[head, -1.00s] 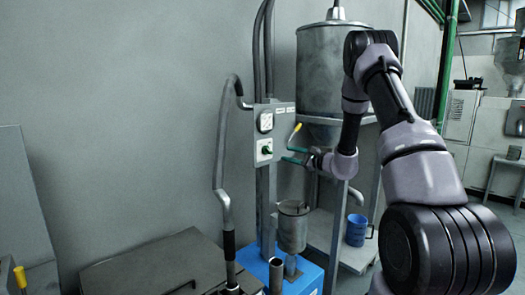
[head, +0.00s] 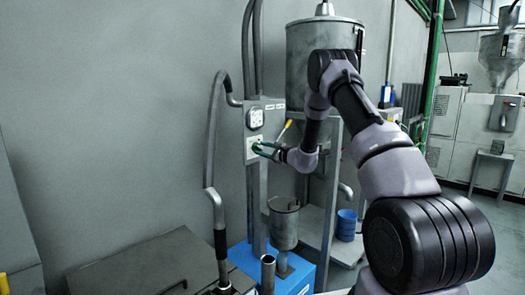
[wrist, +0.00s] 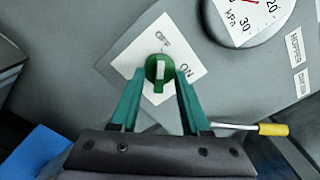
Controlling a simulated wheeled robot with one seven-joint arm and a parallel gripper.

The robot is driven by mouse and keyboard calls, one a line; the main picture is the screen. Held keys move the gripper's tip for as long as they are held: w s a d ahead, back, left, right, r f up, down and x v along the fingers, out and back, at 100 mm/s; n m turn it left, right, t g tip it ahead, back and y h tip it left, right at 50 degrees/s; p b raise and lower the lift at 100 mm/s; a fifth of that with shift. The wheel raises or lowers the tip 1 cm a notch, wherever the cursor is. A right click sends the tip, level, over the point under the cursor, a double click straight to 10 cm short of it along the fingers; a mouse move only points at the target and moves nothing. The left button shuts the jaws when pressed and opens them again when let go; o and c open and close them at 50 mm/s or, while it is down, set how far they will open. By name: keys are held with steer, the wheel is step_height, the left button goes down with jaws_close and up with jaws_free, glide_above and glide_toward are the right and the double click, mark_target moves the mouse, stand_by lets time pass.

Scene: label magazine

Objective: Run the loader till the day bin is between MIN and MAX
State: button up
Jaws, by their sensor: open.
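The loader's switch is a green knob (wrist: 158,72) with a white stripe, on a white plate (wrist: 185,40) marked OFF and ON. Its stripe points up toward OFF. My gripper (wrist: 159,82) is open, with one green finger on each side of the knob; I cannot tell whether they touch it. In the head view my gripper (head: 259,150) is at the control box (head: 267,106) and partly covers the knob. A grey hopper (head: 305,45) stands behind. A small grey canister (head: 284,225) stands on a blue base (head: 299,280). I see no MIN or MAX marks.
A round kPa gauge (wrist: 250,12) is close to the knob, partly cut off. A yellow-handled lever (wrist: 272,129) sticks out beside my right finger. A bent hose (head: 211,140) hangs left of the box. A blue cup (head: 346,225) stands on a low shelf.

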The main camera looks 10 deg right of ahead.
jaws_close()
steer(key=shift+m, duration=0.4)
steer(key=m, duration=1.3)
steer(key=shift+f, duration=0.1)
steer(key=shift+m, duration=2)
